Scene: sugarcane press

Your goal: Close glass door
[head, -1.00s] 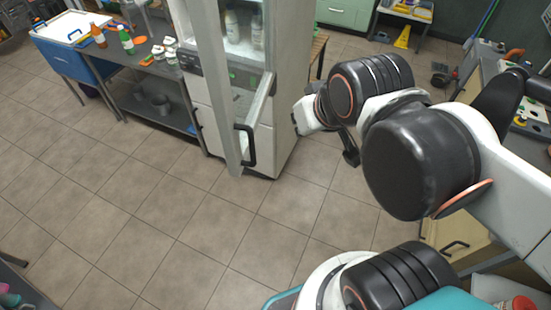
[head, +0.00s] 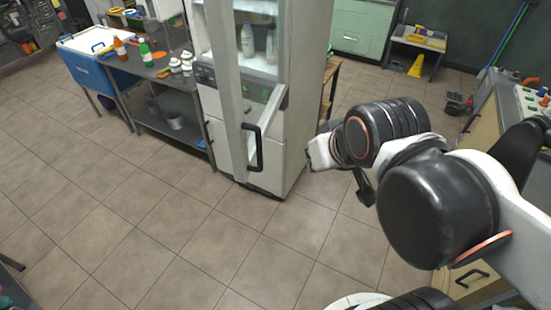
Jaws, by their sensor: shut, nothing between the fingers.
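The glass door (head: 229,95) of a tall white cabinet (head: 301,80) stands open, swung out towards me. Its pale frame is seen nearly edge-on, and its black handle (head: 257,150) is near the lower end. Bottles show on the shelf behind the glass. My gripper (head: 364,192) is to the right of the cabinet and apart from the door and handle. Only a dark part of it shows below my wrist; it looks shut and empty, and the rest is hidden by my own arm.
A grey metal table (head: 162,92) with bottles stands left of the cabinet, beside a blue box (head: 92,70). A wooden counter (head: 490,110) is at the right. A yellow wet-floor sign (head: 416,66) stands at the back. The tiled floor in front of the cabinet is clear.

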